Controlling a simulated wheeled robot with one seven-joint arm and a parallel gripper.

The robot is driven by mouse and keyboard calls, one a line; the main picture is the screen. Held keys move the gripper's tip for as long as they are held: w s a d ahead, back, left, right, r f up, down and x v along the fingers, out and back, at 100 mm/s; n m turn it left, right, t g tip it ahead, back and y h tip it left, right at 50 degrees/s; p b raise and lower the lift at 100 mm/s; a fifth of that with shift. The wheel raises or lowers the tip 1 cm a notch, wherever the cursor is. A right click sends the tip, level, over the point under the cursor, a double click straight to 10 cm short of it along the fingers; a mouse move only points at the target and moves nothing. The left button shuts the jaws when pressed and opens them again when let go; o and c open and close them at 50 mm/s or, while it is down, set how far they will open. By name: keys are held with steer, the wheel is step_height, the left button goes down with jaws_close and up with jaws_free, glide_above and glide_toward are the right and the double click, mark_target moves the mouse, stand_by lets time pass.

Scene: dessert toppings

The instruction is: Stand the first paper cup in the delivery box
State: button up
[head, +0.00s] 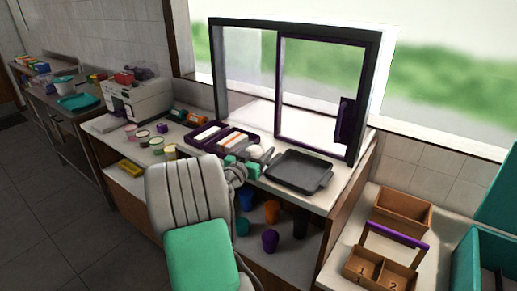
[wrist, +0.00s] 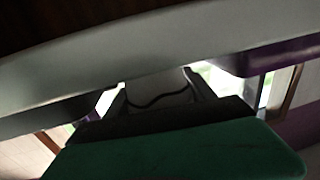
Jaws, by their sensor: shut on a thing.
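My gripper (head: 262,158) is over the counter, just left of the dark grey tray, with its teal and grey parts showing. It is shut on a small whitish rounded thing, which looks like the paper cup (head: 258,151); the fingers hide much of it. In the wrist view a pale curved band crosses close to the camera, with dark brown above it; I cannot tell for sure what it is. The delivery box (head: 362,263) stands at the lower right, with a purple handle and front compartments marked 1 and 2. Both look empty and are apart from my gripper.
The tray (head: 298,170) lies on the counter before the purple-framed window (head: 318,90). Purple bins (head: 205,137) and small topping pots (head: 157,144) stand to the left. Coloured cups (head: 270,240) stand on the shelf below. A plain wooden box (head: 402,212) sits behind the delivery box.

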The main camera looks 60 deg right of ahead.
steer(key=shift+f+b, duration=0.2)
steer(key=shift+b, duration=0.1)
steer(key=o, duration=1.5)
steer(key=shift+r, duration=0.1)
